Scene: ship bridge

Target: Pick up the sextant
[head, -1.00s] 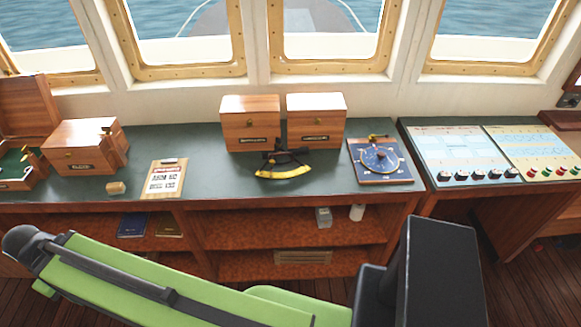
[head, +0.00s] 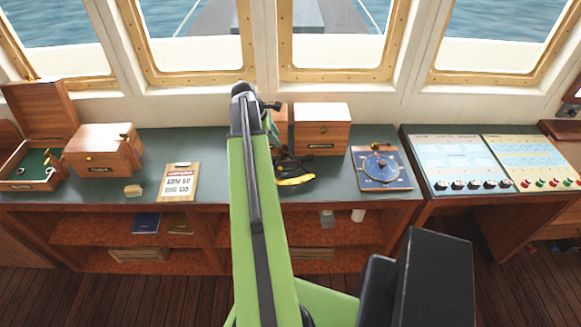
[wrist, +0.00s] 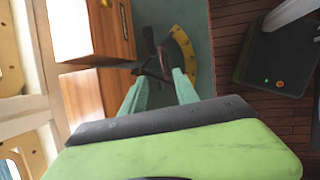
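The sextant, with a black frame and a yellow arc (head: 296,181), lies on the green desk top in front of the wooden boxes. My arm hides its left part in the head view. In the wrist view its yellow arc (wrist: 184,52) and dark frame show just beyond my fingertips. My gripper (wrist: 161,76) has its two pale green fingers apart, with nothing held between them. The fingers point toward the sextant; I cannot tell whether they touch it. In the head view my arm mostly hides the gripper.
A wooden box (head: 321,128) stands behind the sextant, with another partly hidden by my arm. A blue dial instrument (head: 381,168) lies to the right. The desk's front edge is close.

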